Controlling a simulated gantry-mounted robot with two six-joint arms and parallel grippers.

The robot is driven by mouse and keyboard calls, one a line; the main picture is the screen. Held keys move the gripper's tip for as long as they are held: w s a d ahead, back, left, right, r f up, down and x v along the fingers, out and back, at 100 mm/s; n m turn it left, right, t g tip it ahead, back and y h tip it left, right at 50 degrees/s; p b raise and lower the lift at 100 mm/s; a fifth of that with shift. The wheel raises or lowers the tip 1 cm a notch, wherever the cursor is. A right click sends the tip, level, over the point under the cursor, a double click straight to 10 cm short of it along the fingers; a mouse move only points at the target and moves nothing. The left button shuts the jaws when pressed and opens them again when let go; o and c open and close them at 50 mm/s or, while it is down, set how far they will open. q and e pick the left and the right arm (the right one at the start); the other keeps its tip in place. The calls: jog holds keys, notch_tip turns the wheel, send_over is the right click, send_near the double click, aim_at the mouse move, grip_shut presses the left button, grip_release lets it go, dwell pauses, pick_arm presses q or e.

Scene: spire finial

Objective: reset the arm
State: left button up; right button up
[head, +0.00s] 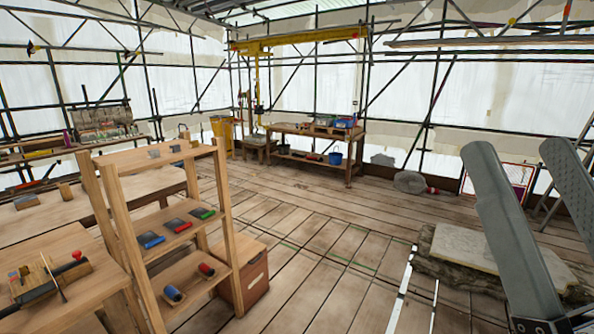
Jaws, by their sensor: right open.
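My right gripper (520,185) is large in the right part of the head view. Its two grey fingers point up and stand well apart, with nothing between them, so it is open and empty. It is in front of a pale stone slab (465,247) on the floor and hides part of it. My left gripper is not in view.
A wooden shelf rack (228,215) at left holds blue, red and green-marked items. A wooden box (250,275) stands beside it. Workbenches line the left, and another workbench (350,160) stands at the back. The plank floor (320,240) in the middle is clear.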

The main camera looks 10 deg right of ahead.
notch_tip(320, 180, up, 35)
jog(key=p, duration=3.1)
